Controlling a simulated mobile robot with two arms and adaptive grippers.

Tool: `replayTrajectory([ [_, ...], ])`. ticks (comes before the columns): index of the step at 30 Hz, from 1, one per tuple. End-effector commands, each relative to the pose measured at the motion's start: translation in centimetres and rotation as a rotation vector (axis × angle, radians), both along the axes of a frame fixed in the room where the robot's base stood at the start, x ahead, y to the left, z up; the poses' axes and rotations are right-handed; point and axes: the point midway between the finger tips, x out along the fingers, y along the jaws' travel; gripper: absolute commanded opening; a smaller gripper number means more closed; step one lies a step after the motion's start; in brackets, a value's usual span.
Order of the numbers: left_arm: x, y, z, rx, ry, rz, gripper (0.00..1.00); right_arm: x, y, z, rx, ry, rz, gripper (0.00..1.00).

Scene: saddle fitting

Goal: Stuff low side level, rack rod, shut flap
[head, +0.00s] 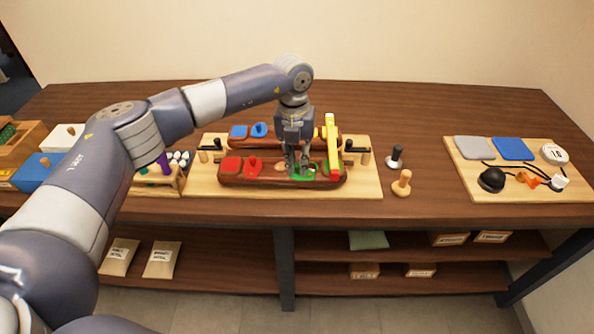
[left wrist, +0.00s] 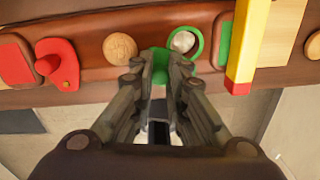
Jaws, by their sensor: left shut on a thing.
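My left gripper (head: 303,172) is over the front dark-red beam (head: 232,180) on the wooden board. In the left wrist view its fingertips (left wrist: 159,68) are shut on a green flap piece (left wrist: 160,62). A green ring (left wrist: 199,45) with a silvery centre lies just right of it. A yellow level (head: 331,140) with a red end lies across both beams, right of the gripper; it also shows in the left wrist view (left wrist: 252,40). A red flap (head: 254,164) and a round wooden plug (left wrist: 120,48) are to the left. The fingers partly hide the green piece. My right gripper is out of view.
A rear beam carries a blue flap (head: 259,129). A black-topped peg (head: 395,155) and a wooden peg (head: 402,182) stand right of the board. A rack of small parts (head: 178,178) is at left. A board with pads (head: 560,190) is far right.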

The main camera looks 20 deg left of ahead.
Motion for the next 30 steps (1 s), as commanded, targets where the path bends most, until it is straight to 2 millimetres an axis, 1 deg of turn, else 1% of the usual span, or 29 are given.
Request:
replayTrajectory([
  [1, 0.3, 0.0, -0.4, 0.000, -0.003, -0.044, 0.00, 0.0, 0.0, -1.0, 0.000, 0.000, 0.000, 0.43],
  [12, 1.4, -0.3, -0.2, 0.001, -0.002, -0.395, 0.00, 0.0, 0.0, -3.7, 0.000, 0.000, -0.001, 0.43],
  [21, 2.2, -0.9, -0.1, 0.002, -0.002, -0.681, 0.00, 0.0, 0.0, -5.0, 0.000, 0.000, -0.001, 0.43],
  [30, 2.9, -1.6, 0.0, 0.004, -0.001, -0.956, 0.00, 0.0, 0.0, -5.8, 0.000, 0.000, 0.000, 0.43],
])
